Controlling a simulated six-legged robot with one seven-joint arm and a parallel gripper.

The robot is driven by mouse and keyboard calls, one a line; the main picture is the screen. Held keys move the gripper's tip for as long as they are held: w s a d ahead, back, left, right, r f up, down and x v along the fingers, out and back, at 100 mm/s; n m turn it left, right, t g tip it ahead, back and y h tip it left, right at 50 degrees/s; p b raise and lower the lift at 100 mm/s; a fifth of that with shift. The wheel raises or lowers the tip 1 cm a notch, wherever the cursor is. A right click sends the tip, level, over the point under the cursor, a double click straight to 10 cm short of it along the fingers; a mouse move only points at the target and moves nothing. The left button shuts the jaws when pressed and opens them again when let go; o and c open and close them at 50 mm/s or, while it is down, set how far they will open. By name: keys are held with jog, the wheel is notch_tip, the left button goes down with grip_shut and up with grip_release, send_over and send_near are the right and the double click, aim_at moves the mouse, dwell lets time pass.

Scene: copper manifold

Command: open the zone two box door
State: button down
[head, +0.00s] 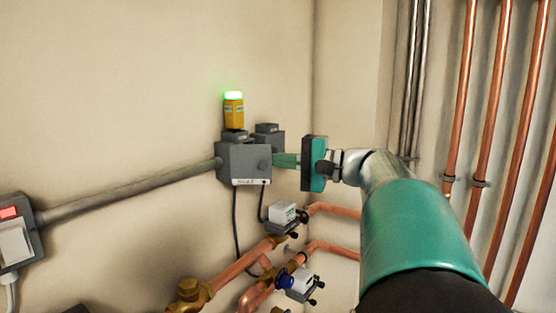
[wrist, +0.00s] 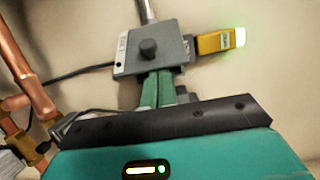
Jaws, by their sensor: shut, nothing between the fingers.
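The zone two box (head: 238,160) is a grey box on the wall with a white label along its lower front edge; its lettering is small but seems to read "Zone 2". A round dark knob (head: 264,163) sits on the right part of its front, which looks closed. The box (wrist: 172,52) and its knob (wrist: 148,47) also show in the wrist view, turned sideways. My gripper (head: 277,160) is at the right side of the box, its green fingers shut and empty. In the wrist view the fingertips (wrist: 158,74) overlap the box's edge just below the knob; I cannot tell whether they touch.
A yellow unit with a lit green top (head: 233,108) stands above the box. A grey conduit (head: 130,190) runs left to a switch (head: 14,240). Copper pipes with small white valve units (head: 283,213) lie below. Vertical copper pipes (head: 486,120) line the right wall.

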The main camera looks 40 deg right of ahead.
aim_at(266, 163)
jog(key=s+a+m+t+h, duration=0.1)
jog(key=h, duration=0.1)
jog(key=s+a+m+h, duration=0.1)
jog(key=h, duration=0.1)
jog(key=s+a+m+t+h, duration=0.1)
jog(key=m+h, duration=0.1)
jog(key=shift+s+r+t, duration=0.1)
jog(key=shift+t, duration=0.2)
jog(key=shift+s+a, duration=0.5)
jog(key=shift+a, duration=0.5)
